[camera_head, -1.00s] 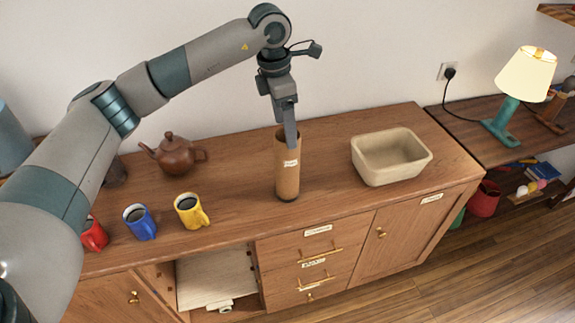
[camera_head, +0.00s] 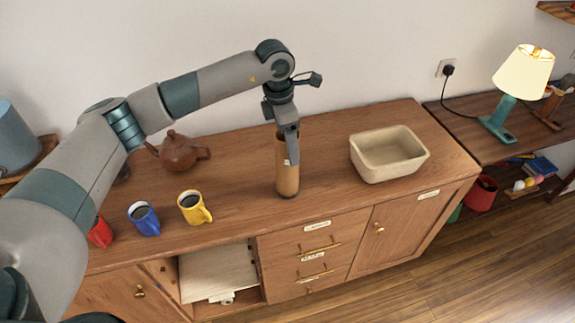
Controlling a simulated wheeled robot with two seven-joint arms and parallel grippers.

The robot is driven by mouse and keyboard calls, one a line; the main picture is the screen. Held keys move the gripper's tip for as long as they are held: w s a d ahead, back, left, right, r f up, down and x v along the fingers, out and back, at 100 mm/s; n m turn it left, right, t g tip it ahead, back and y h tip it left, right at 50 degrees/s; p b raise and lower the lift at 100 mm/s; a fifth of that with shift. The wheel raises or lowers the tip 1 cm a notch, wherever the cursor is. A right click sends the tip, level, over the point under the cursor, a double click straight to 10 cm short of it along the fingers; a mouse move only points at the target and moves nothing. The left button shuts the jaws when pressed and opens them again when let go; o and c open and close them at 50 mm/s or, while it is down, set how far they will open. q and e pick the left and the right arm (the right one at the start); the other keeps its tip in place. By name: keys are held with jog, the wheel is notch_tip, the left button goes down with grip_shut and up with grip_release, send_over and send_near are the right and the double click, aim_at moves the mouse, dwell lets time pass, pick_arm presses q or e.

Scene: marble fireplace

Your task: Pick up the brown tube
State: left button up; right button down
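The brown tube (camera_head: 287,181) stands upright on the wooden cabinet top, left of the beige bin. My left gripper (camera_head: 292,158) points down at the tube's upper part and overlaps it in this view. My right gripper is not in view.
A beige bin (camera_head: 388,160) stands right of the tube. Yellow (camera_head: 193,208), blue (camera_head: 144,219) and red (camera_head: 100,232) mugs and a brown teapot (camera_head: 178,151) stand to the left. A lamp (camera_head: 523,76) is on the right-hand shelf. The cabinet top (camera_head: 236,183) around the tube is clear.

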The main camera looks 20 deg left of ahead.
aim_at(287, 165)
pick_arm(q)
jog(key=f+p, duration=0.1)
jog(key=f, duration=0.2)
jog(key=shift+w+d+f+p, duration=0.1)
jog(key=shift+d+f+p, duration=0.1)
jog(key=shift+f+p, duration=0.2)
jog(key=c, duration=1.5)
jog(key=shift+r, duration=0.1)
